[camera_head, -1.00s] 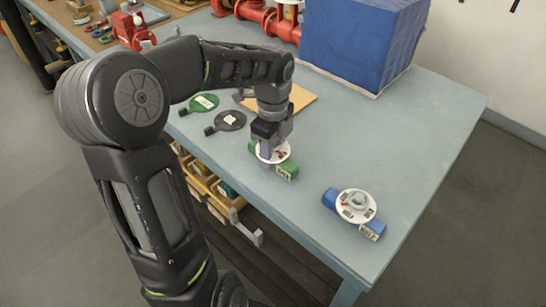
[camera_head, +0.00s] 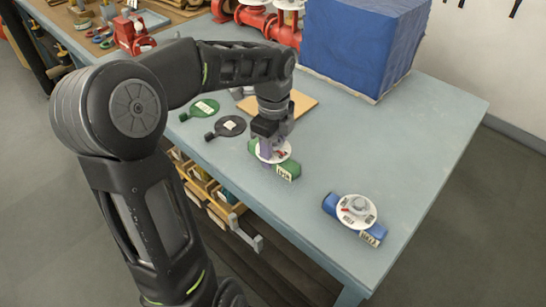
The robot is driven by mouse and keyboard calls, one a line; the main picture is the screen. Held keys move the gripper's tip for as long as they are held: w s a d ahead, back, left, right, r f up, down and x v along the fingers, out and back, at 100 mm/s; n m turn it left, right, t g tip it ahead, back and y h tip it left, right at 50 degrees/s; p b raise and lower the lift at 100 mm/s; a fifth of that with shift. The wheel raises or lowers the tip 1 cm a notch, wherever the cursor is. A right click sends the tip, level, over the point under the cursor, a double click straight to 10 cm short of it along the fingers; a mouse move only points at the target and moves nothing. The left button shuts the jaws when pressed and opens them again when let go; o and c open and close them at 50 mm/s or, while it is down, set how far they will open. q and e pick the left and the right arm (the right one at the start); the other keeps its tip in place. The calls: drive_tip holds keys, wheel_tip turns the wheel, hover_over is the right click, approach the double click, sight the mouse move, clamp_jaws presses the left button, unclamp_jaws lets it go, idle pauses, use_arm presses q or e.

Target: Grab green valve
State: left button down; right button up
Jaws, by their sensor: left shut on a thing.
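The green valve (camera_head: 287,170) has a green body and a round white dial on top, with a white label on its right end. It is on the blue-grey table. My left gripper (camera_head: 268,148) comes down from above onto the valve's top and is shut on it, hiding part of the dial. I cannot tell whether the valve is lifted off the table. A blue valve (camera_head: 370,232) with a white dial lies apart from it, nearer the table's right front corner. My right gripper is not in view.
Left of the gripper lie a black paddle-shaped piece (camera_head: 229,127) and a green one (camera_head: 203,107). A brown board (camera_head: 300,103) lies behind. A large blue box (camera_head: 362,45) and red pipework (camera_head: 256,17) stand at the back. The table (camera_head: 425,130) is clear on the right.

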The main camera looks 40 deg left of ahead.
use_arm(q)
wheel_tip(320, 180, up, 8)
drive_tip(key=shift+r+b, duration=0.1)
drive_tip(key=shift+b, duration=0.25)
idle(0.5)
